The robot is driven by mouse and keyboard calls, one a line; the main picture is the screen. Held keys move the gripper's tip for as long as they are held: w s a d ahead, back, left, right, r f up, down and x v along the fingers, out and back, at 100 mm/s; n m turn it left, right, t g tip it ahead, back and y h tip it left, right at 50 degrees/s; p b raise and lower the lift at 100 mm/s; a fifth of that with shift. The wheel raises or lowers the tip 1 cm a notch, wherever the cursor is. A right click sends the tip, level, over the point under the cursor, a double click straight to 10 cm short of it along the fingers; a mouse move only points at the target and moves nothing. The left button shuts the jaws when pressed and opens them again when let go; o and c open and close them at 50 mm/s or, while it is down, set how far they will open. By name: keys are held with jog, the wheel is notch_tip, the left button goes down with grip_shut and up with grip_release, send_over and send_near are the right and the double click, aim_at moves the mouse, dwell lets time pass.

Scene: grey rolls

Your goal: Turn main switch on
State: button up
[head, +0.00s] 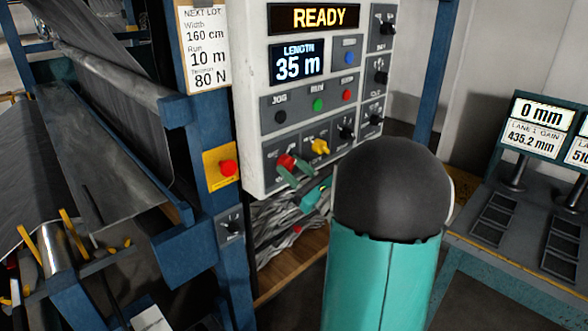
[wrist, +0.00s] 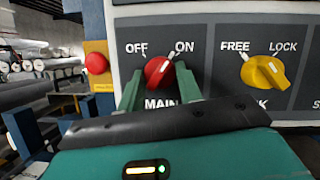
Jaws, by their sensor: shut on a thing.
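The main switch is a red rotary knob (wrist: 157,74) between the labels OFF and ON, above the partly hidden word MAIN. In the wrist view its white mark points up and to the right, toward ON. It also shows low on the control panel in the head view (head: 286,161). My gripper (wrist: 159,88) has its two green fingers on either side of the knob and is shut on it. In the head view my gripper (head: 295,170) reaches the knob from the lower right. The knob's lower part is hidden by my gripper.
A yellow knob (wrist: 264,72) marked FREE and LOCK sits just right of the main switch. A red button (head: 228,168) on a yellow plate is to the left. The panel's upper display (head: 314,17) reads READY. My arm hides the panel's lower right.

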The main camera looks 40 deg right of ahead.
jog(key=shift+m+h, duration=0.8)
jog(key=shift+m, duration=0.9)
jog(key=o, duration=1)
jog(key=shift+a, duration=0.1)
jog(key=v, duration=1.3)
jog(key=shift+s+f, duration=0.3)
jog(key=shift+s, duration=0.05)
jog(key=shift+a, duration=0.15)
